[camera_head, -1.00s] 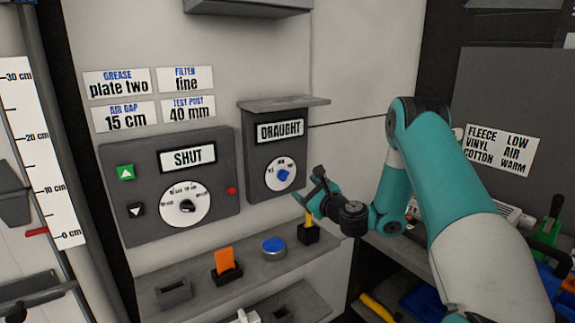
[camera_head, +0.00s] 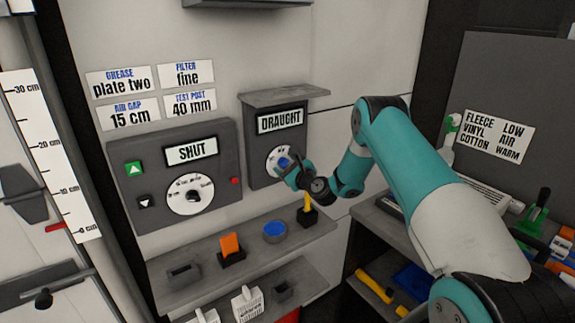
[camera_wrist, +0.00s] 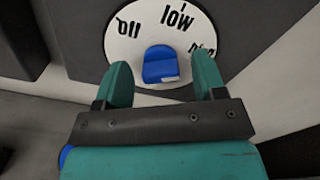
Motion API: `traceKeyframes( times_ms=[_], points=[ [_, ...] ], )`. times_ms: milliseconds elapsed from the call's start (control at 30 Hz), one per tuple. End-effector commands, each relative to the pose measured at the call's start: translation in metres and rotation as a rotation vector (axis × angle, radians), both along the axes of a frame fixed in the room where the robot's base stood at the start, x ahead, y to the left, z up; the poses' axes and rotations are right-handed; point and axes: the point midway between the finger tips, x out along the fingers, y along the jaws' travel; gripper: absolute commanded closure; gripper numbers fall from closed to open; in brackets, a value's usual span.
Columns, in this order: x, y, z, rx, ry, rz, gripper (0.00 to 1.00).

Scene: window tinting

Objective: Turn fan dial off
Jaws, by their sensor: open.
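The fan dial is a blue knob (camera_wrist: 160,65) on a white round face (camera_wrist: 125,42) marked "off", "low" and a partly hidden third word. It is on the grey DRAUGHT box (camera_head: 262,172) on the wall, where the knob (camera_head: 283,163) is partly covered by my gripper. My gripper (camera_wrist: 162,80) is open, with one teal fingertip on each side of the knob in the wrist view. I cannot tell whether the fingers touch it. The knob's pointer direction is not clear. In the head view my gripper (camera_head: 287,172) is right at the dial.
The SHUT panel (camera_head: 220,150) with its own dial (camera_head: 190,195) and red button (camera_head: 235,181) is left of the DRAUGHT box. Below, a shelf (camera_head: 200,258) holds an orange item (camera_head: 231,245), a blue-topped puck (camera_head: 274,231) and a yellow-handled tool (camera_head: 307,204).

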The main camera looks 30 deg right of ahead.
Motion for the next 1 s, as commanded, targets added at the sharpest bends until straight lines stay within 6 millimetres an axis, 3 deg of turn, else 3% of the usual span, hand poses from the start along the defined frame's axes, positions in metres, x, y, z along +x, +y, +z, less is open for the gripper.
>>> traceKeyframes(
  times_ms=[67, 267, 667, 1000],
  points=[
    [-0.0002, -0.0001, -0.0001, 0.000, 0.000, 0.000, 0.38],
    [-0.0003, -0.0001, 0.0000, -0.001, 0.000, 0.000, 0.84],
    [-0.0003, 0.0000, -0.0018, -0.060, -0.003, 0.001, 0.85],
    [-0.0003, 0.0006, -0.0057, -0.310, -0.012, 0.000, 0.85]
  ],
)
